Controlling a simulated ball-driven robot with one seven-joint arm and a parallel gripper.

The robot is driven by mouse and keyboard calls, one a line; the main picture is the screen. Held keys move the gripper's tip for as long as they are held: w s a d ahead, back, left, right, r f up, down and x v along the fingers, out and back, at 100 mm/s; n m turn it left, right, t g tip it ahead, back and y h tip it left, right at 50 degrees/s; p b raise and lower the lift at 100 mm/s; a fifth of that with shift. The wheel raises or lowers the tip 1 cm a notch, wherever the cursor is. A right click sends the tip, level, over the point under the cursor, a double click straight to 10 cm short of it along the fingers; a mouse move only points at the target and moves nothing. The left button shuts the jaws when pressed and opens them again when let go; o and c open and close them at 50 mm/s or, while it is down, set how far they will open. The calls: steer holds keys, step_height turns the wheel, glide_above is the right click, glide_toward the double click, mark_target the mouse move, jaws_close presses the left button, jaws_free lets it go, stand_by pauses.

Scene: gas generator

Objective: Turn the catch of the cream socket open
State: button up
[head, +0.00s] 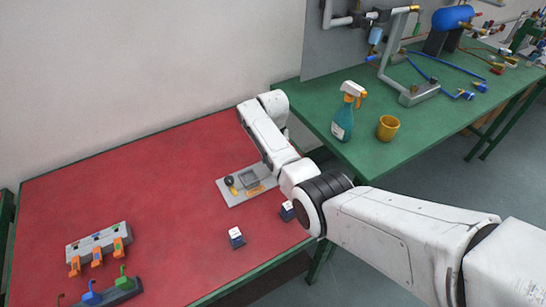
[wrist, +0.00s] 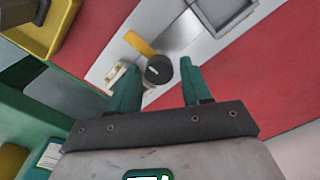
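In the wrist view my gripper (wrist: 158,65) is open, its two teal fingers apart. A round black knob (wrist: 159,70) with a white mark shows between the fingertips; I cannot tell whether they touch it. A small cream block (wrist: 121,77), likely the cream socket, is partly hidden by the left finger. An orange-yellow bar (wrist: 139,43) lies beside the knob. I cannot tell which part is the catch. In the head view the light grey plate (head: 233,198) carries a black knob (head: 229,181) and a yellow piece (head: 234,190). My fingers cannot be made out there.
The plate also carries a grey square frame (head: 250,178). Small dark blocks with white tops (head: 236,238) and a grey rack with orange levers (head: 97,241) stand on the red table (head: 150,175). A spray bottle (head: 346,112) and yellow cup (head: 387,128) stand on the green table.

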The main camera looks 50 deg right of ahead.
steer(key=shift+o, duration=0.7)
step_height(320, 180, up, 11)
steer(key=shift+f+b, duration=0.15)
steer(key=shift+b, duration=0.2)
